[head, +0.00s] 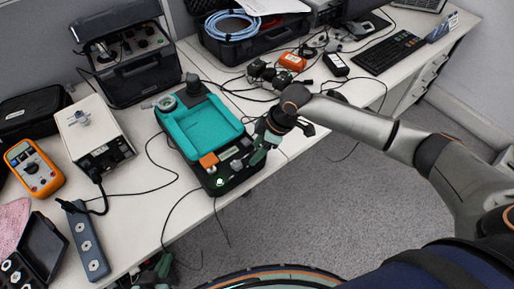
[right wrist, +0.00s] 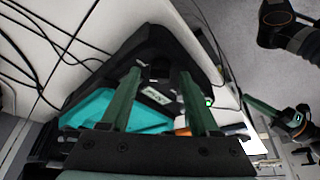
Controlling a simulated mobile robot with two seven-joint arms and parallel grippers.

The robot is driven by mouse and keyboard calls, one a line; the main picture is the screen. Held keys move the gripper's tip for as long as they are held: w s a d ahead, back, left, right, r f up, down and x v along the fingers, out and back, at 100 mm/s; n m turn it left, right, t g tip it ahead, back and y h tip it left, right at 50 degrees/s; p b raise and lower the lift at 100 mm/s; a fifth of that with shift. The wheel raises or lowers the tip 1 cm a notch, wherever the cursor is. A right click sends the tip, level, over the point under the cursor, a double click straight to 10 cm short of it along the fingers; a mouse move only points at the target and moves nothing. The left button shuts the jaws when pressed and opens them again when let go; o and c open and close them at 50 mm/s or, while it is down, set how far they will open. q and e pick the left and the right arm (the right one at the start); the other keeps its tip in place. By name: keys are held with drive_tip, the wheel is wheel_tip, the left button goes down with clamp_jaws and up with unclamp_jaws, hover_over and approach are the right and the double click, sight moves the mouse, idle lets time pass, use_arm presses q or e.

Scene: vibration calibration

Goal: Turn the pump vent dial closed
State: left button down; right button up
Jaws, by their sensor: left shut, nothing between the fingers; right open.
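The teal case (head: 212,130) with a black base sits near the bench's front edge. Its near end carries an orange block (head: 208,160), a pale round knob (head: 220,182) and small dark fittings (head: 237,164). I cannot tell which part is the vent dial. My right gripper (head: 259,150) is just right of this end, its green fingers apart and empty. In the right wrist view, the fingers (right wrist: 161,75) spread over the dark end of the case, partly hiding it. My left gripper (head: 160,267) is low, by the bench's front edge, shut and empty.
A white instrument box (head: 95,133), an orange multimeter (head: 34,168) and a grey power strip (head: 88,240) are to the left. Open black cases (head: 130,55) stand behind. Cables (head: 165,190) cross the bench and hang over its edge. A keyboard (head: 388,53) lies far right.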

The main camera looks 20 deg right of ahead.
drive_tip(key=shift+c, duration=0.3)
clamp_jaws()
idle(0.3)
